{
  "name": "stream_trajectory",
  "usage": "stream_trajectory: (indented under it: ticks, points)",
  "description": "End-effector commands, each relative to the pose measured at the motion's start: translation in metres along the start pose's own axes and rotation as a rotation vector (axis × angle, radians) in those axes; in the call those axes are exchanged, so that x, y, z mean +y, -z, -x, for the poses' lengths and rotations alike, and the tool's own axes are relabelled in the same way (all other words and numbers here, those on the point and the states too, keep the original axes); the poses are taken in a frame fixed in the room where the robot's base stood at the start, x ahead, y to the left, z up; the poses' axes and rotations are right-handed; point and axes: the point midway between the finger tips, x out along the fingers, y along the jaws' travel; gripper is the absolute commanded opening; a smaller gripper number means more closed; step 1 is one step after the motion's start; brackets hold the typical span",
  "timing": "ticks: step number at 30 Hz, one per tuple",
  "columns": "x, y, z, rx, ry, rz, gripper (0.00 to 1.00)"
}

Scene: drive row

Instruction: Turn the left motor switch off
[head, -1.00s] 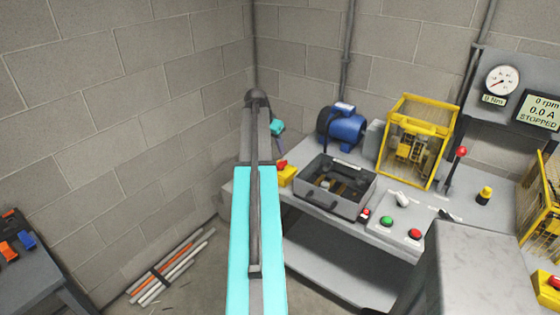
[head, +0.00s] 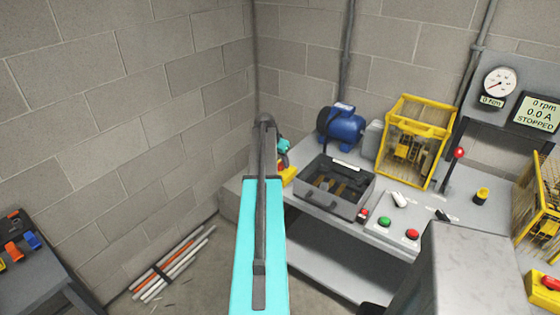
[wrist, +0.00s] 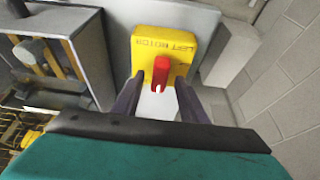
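The left motor switch is a yellow box (wrist: 182,47) lettered "LEFT MOTOR" with a red handle (wrist: 160,72) on its face. In the head view the yellow box (head: 287,177) is at the left end of the bench, partly hidden by my arm. My gripper (wrist: 160,88) is open, with one dark finger on each side of the red handle. Gaps show between the fingers and the handle, and I cannot tell whether the tips reach its depth. In the head view my teal gripper is just above the switch, its fingers hidden.
A blue motor (head: 342,127) and a yellow cage (head: 417,140) are behind. Green (head: 384,221) and red buttons (head: 412,234) are on the bench front. The display (head: 540,113) reads 0 rpm, STOPPED. A block wall is left.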

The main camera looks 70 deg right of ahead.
Motion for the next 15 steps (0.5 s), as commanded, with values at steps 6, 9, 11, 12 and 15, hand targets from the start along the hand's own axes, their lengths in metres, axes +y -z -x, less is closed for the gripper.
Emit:
stream_trajectory:
  ticks: [6,9,11,12,15]
  points:
    - [0.0002,0.0001,-0.0044,0.000,0.000,0.000,0.39]
    - [0.0002,0.0000,-0.0044,0.000,0.000,0.000,0.39]
    - [0.0002,0.0000,-0.0043,0.000,0.000,0.000,0.39]
    - [0.0002,0.0000,-0.0043,0.000,0.000,0.000,0.39]
    - [0.0002,0.0000,-0.0043,0.000,0.000,0.000,0.22]
